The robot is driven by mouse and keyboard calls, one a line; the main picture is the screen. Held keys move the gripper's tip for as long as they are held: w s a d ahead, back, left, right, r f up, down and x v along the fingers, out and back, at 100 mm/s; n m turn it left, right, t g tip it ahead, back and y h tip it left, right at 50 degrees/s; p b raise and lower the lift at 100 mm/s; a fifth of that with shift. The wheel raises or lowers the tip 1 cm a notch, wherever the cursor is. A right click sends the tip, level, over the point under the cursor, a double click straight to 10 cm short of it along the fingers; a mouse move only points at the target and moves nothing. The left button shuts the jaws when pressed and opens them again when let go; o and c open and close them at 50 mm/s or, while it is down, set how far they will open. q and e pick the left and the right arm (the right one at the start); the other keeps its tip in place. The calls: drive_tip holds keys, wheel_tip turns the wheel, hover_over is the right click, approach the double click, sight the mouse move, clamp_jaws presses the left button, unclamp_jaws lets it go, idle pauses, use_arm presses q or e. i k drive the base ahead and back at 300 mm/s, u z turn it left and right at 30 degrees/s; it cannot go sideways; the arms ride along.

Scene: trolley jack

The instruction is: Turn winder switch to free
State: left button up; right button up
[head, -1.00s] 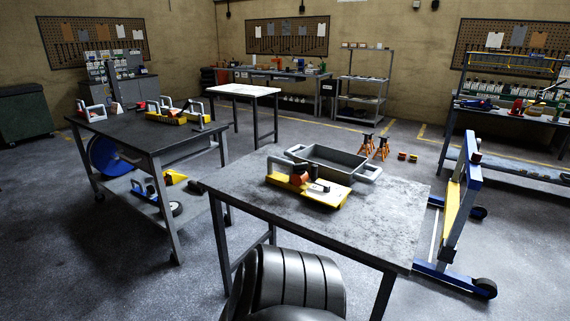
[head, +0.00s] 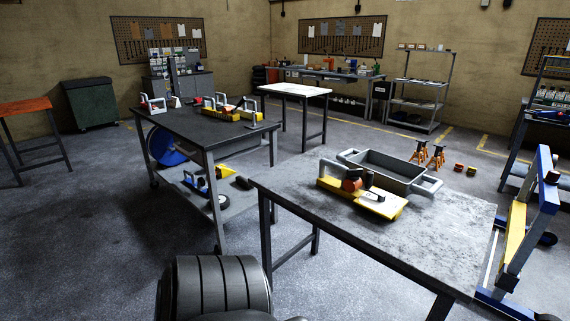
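A yellow tool (head: 378,202) with a grey handle, an orange-red round part (head: 352,182) and a black part lies on the near grey table (head: 440,225). A winder switch is too small to tell for certain, so its setting cannot be read. Similar yellow and grey tools (head: 238,113) stand on the dark trolley table (head: 190,125) at the left. Neither of my grippers shows in the head view.
A grey open tray (head: 385,172) sits behind the yellow tool. A blue and yellow frame (head: 530,215) stands at the right. Orange jack stands (head: 437,157) are on the floor beyond. Open floor (head: 90,225) lies at the left, with a green bin (head: 103,106) farther back.

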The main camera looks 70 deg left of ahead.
sight(353, 173)
drive_tip(key=u, duration=0.85)
drive_tip(key=i, duration=0.2)
